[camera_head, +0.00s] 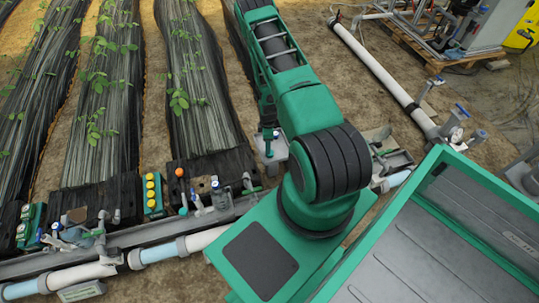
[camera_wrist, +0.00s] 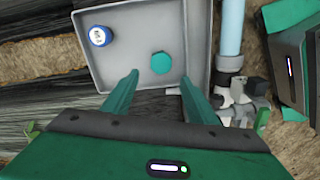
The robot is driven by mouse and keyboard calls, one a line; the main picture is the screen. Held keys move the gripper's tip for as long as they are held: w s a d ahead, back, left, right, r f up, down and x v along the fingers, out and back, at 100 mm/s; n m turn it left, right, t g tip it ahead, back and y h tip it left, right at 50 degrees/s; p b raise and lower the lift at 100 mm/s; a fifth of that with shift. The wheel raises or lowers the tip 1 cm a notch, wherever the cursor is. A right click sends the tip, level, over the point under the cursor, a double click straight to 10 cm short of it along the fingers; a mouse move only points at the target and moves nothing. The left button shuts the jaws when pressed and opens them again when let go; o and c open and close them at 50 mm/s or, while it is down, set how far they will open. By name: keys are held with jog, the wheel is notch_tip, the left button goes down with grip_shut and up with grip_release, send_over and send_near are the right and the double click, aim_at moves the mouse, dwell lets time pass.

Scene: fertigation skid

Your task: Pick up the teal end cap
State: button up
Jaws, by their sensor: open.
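The teal end cap (camera_wrist: 162,62) is a small teal disc-like piece lying in a grey tray (camera_wrist: 120,35) in the wrist view. My gripper (camera_wrist: 160,82) shows at the bottom of the wrist view with its two green fingers apart. The fingers reach over the tray's near edge, and the cap appears between and just beyond their tips, with nothing held. How far the fingertips are above the cap I cannot tell. In the head view my arm covers much of the middle, and the cap is not clearly seen there.
A blue-and-white round cap (camera_wrist: 100,36) lies in the same tray, to the left. A light-blue pipe (camera_wrist: 229,30) with valve fittings (camera_wrist: 235,100) runs right of the tray. In the head view, planted black-covered beds (camera_head: 105,100) lie left and a white pipe (camera_head: 375,68) lies right.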

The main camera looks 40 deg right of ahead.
jog(key=shift+s+d+f, duration=0.1)
jog(key=shift+d+f, duration=0.05)
jog(key=shift+f, duration=1.55)
jog(key=shift+s+d+f, duration=0.1)
jog(key=shift+d+f, duration=0.05)
jog(key=shift+f, duration=1.5)
jog(key=c, duration=1.2)
jog(key=shift+r, duration=0.15)
